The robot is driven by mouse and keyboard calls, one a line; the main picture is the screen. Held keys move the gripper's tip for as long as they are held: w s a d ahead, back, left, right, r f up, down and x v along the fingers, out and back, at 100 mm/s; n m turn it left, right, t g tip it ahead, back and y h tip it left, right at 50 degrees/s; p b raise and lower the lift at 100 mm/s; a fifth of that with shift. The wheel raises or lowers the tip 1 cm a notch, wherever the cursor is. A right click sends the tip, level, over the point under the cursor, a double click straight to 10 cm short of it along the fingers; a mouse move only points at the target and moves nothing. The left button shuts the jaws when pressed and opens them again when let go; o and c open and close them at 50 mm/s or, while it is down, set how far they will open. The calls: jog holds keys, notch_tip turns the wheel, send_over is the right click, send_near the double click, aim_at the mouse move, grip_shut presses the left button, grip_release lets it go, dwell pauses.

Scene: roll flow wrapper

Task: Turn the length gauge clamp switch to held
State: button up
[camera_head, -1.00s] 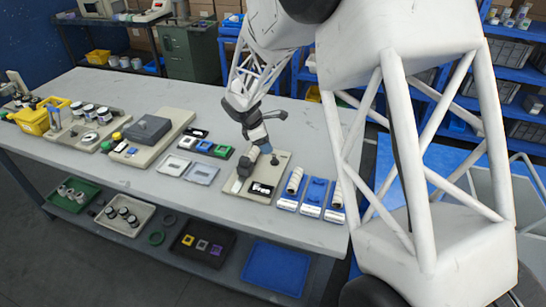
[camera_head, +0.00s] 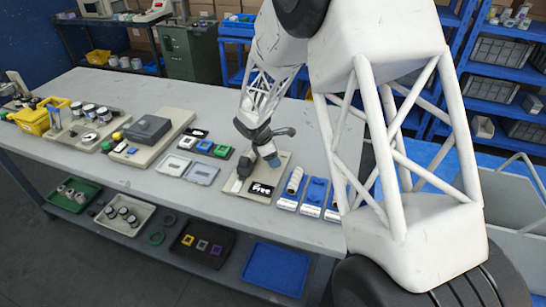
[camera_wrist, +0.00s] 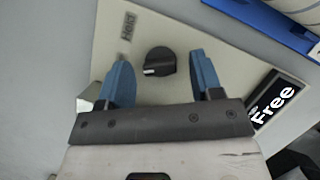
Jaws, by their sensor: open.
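The length gauge clamp switch is a black round knob (camera_wrist: 159,61) with a white pointer mark, on a beige panel (camera_wrist: 210,30) in the wrist view. In the head view my gripper (camera_head: 270,156) is over the beige gauge plate (camera_head: 233,183), hiding the knob.
The bare table front (camera_head: 150,185) is clear.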

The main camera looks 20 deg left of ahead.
jog(key=shift+c, duration=0.2)
jog(key=c, duration=0.9)
jog(key=shift+m, duration=0.4)
jog(key=m+g, duration=0.1)
jog(key=m, duration=0.2)
jog(key=m+g, duration=0.1)
jog(key=m, duration=0.2)
jog(key=shift+w+g, duration=0.2)
jog(key=shift+g, duration=0.2)
jog(key=m+g, duration=0.1)
jog(key=m, duration=0.4)
jog(key=shift+w+g, duration=0.1)
jog(key=shift+g, duration=0.3)
jog(key=o, duration=0.9)
